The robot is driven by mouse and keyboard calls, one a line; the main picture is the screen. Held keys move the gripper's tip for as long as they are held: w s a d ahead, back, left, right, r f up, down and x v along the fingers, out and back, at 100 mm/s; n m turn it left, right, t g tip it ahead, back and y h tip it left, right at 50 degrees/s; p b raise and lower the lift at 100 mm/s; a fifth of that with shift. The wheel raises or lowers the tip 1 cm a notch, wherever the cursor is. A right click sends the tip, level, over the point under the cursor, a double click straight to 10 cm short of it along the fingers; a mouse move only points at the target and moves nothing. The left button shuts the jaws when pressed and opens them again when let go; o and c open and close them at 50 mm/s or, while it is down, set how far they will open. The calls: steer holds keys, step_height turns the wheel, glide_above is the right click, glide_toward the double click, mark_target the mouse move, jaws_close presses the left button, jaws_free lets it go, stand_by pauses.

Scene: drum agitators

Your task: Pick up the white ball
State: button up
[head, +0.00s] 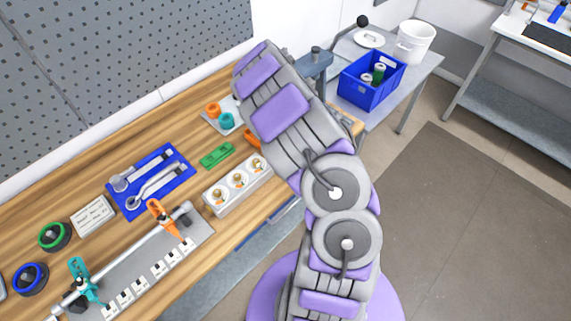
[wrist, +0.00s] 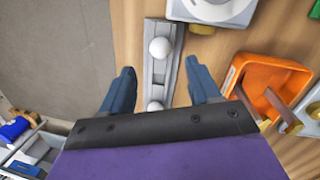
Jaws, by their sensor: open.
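In the wrist view, a white ball (wrist: 159,48) sits on a narrow grey metal rail (wrist: 160,78) on the wooden bench. A second white ball (wrist: 154,106) sits on the same rail, closer to my gripper's base. My gripper (wrist: 159,67) is open, with one dark blue finger on each side of the rail. The first ball lies just beyond the fingertips, and the second lies between the fingers. Nothing is held. The height of the fingers above the rail is hard to tell. In the head view, my arm hides the gripper and both balls.
An orange tray (wrist: 268,80) lies right of the right finger. In the head view, the bench holds a blue tool tray (head: 150,181), a green block (head: 217,156) and a white socket strip (head: 240,184). A blue bin (head: 371,79) and a white bucket (head: 415,40) stand on a side table.

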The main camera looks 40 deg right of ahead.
steer(key=shift+s+a+f, duration=0.1)
steer(key=shift+a+f, duration=0.3)
steer(key=shift+f, duration=0.05)
steer(key=f, duration=0.3)
steer(key=shift+s+a+f, duration=0.15)
steer(key=shift+s+a, duration=0.05)
steer(key=shift+a, duration=0.1)
steer(key=shift+d+f, duration=0.1)
steer(key=shift+f, duration=0.25)
steer(key=shift+s+d+f, duration=0.1)
steer(key=shift+d+f, duration=0.1)
steer(key=shift+d, duration=0.2)
steer(key=shift+a+r, duration=0.1)
steer(key=shift+a, duration=0.3)
steer(key=c, duration=0.5)
steer(key=shift+d, duration=0.15)
steer(key=c, duration=0.6)
